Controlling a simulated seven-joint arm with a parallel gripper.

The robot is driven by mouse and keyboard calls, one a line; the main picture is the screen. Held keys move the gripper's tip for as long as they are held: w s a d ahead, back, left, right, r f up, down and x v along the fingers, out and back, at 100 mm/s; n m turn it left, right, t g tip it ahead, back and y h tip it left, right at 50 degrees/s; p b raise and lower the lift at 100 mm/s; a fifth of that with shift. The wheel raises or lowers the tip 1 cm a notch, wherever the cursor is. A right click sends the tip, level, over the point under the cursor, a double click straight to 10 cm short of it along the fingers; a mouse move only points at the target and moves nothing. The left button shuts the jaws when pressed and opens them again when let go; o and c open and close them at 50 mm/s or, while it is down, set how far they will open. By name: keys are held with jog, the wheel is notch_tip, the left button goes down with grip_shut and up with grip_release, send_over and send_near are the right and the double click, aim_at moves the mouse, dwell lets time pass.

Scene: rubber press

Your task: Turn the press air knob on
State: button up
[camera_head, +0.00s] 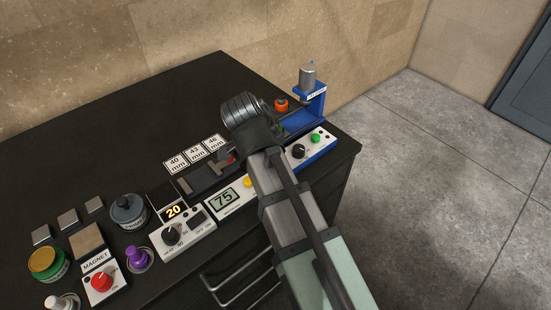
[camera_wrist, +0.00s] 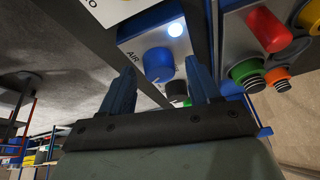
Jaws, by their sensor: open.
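The air knob (camera_wrist: 158,65) is a round blue knob on a light panel with the word AIR beside it, in the wrist view. A round lamp (camera_wrist: 175,28) on the same panel glows white. My gripper (camera_wrist: 161,67) is open, its two blue-grey fingers on either side of the knob in this picture. I cannot tell whether they touch it or how far off it is. The knob's setting is unclear. In the head view my arm hides the knob and the fingertips. The blue press (camera_head: 318,102) stands at the table's right end.
In the head view, a panel with a black knob (camera_head: 298,151) and a green button (camera_head: 315,138) sits right of my arm.

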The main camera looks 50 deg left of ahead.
jog(key=v, duration=1.3)
jog(key=shift+r, duration=0.3)
